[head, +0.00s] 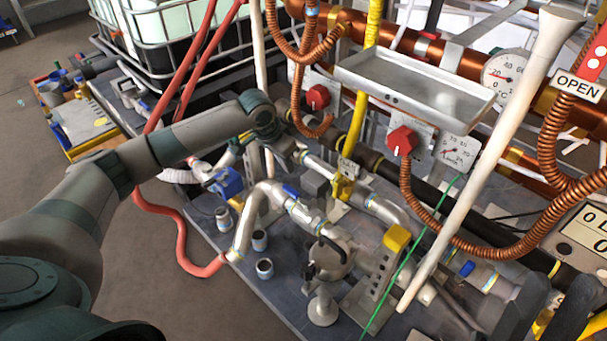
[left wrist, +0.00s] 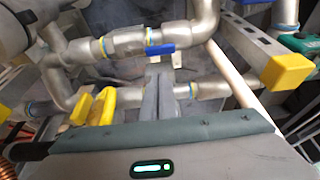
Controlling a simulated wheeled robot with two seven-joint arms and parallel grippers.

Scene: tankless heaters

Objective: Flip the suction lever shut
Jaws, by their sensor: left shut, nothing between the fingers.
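A blue lever (head: 291,190) lies along a silver pipe in the head view. A blue lever also shows on a pipe between ringed fittings in the left wrist view (left wrist: 160,49); I take it to be the same one, but no label marks it as the suction lever. My left gripper (left wrist: 158,98) is shut and empty, its fingers pointing toward that lever and appearing just short of it. Whether they touch it I cannot tell. In the head view my left arm reaches in above the pipework, and its fingertips are hard to make out.
Yellow handles (left wrist: 92,107) and a yellow-capped bracket (left wrist: 287,74) flank my left fingers. Red knobs (head: 402,141), a metal tray (head: 415,85), copper coils and a white pole (head: 480,160) crowd the right. A red hose (head: 181,235) hangs at the bench's left edge.

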